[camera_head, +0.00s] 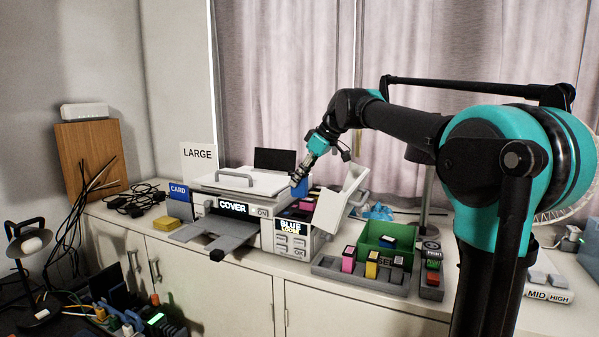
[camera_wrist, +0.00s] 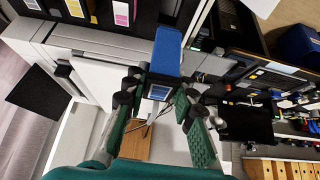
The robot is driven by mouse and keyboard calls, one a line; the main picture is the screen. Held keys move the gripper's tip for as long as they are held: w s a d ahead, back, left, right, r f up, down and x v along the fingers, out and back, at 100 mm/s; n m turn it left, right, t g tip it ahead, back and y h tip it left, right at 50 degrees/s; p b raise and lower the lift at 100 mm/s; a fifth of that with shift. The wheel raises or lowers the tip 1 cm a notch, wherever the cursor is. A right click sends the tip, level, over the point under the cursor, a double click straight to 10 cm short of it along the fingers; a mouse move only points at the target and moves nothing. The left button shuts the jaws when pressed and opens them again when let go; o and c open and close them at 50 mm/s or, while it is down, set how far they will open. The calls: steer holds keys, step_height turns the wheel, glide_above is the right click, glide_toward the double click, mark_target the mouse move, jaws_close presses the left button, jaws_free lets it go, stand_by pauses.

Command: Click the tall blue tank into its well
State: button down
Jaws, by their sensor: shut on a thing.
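The tall blue tank (camera_head: 301,188) is in my gripper (camera_head: 298,177), above the printer's open ink bay (camera_head: 301,208). In the wrist view the tank (camera_wrist: 168,48) shows as a long blue block with a dark label on its near end. My gripper's green-padded fingers (camera_wrist: 160,100) are shut on that end. The printer (camera_head: 252,228) is white and grey, and its white ink cover (camera_head: 342,199) stands open and tilted. The bay in the wrist view (camera_wrist: 128,38) holds yellow and magenta labelled tanks. The tank's far end and the blue well are not clearly visible.
A grey rack (camera_head: 360,275) with small cartridges stands at the right front, with a green bin (camera_head: 385,240) behind it. A blue card box (camera_head: 180,203) and cables lie at the left.

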mark_target(300, 192)
steer(key=shift+f, duration=2.45)
steer(key=shift+f, duration=1.7)
stand_by(3.1)
steer(key=c, duration=1.2)
jaws_free()
steer(key=shift+o, duration=0.2)
steer(key=shift+r, duration=0.1)
